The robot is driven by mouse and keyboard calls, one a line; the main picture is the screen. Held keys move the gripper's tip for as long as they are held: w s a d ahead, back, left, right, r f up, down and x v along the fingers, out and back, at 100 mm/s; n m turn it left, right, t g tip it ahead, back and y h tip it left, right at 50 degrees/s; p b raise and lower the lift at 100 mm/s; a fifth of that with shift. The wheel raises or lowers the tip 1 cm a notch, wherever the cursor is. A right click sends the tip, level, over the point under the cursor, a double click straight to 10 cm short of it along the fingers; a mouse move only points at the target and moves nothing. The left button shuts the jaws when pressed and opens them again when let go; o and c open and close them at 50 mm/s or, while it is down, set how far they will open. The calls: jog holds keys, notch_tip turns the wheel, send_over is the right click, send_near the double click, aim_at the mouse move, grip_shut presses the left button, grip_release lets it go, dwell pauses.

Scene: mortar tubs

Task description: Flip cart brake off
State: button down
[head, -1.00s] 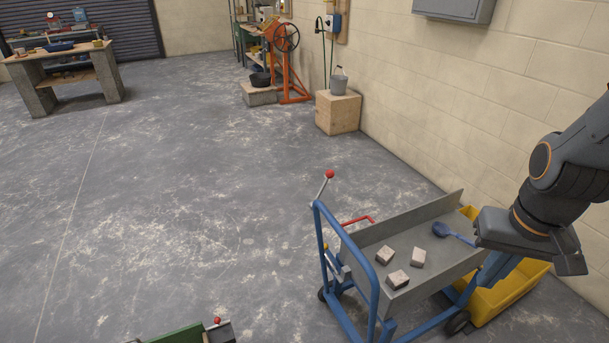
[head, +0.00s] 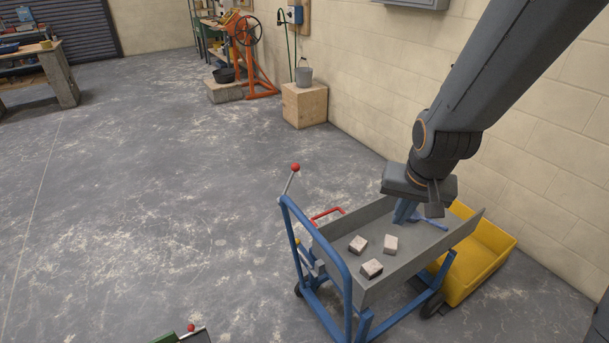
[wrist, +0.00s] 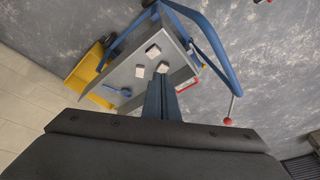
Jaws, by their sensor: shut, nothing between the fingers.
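The blue-framed cart (head: 345,285) stands on the floor with a grey tray (head: 408,258) on it. A lever with a red ball knob (head: 295,168) rises at its left end, tilted; the knob also shows in the wrist view (wrist: 228,121). A red bar (head: 328,213) sits beside the tray. I cannot tell for certain which is the brake. My gripper (head: 402,212) is shut and empty above the tray's far right part, well to the right of the lever. In the wrist view its fingers (wrist: 160,98) point toward the cart.
Several pale blocks (head: 390,243) and a blue tool (head: 430,221) lie in the tray. A yellow tub (head: 485,262) stands right of the cart by the block wall. A wooden box with a bucket (head: 304,104) stands farther back.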

jog(key=w+a+f+m+t+y+b, duration=0.1)
jog(key=w+a+f+m+t+b, duration=0.15)
jog(key=w, duration=0.45)
jog(key=w+a+f+m+t+b, duration=0.1)
jog(key=w+a+f+m+t, duration=0.1)
jog(key=w+f+m, duration=0.3)
jog(key=w+a+f+m+t+y+b, duration=0.1)
jog(key=w+a+f+t+b, duration=0.15)
jog(key=w, duration=0.55)
jog(key=w+a+f+m+t+y+b, duration=0.4)
jog(key=w+a+f+m+t+y, duration=0.1)
jog(key=w+a+m, duration=0.2)
jog(key=shift+w+a+m, duration=0.3)
jog(key=shift+a+m, duration=0.15)
jog(key=shift+a, duration=0.45)
jog(key=w+a+r+p, duration=0.1)
jog(key=w+a+p, duration=0.1)
jog(key=w+a, duration=0.4)
jog(key=shift+w+a, duration=0.3)
jog(key=shift+w, duration=0.05)
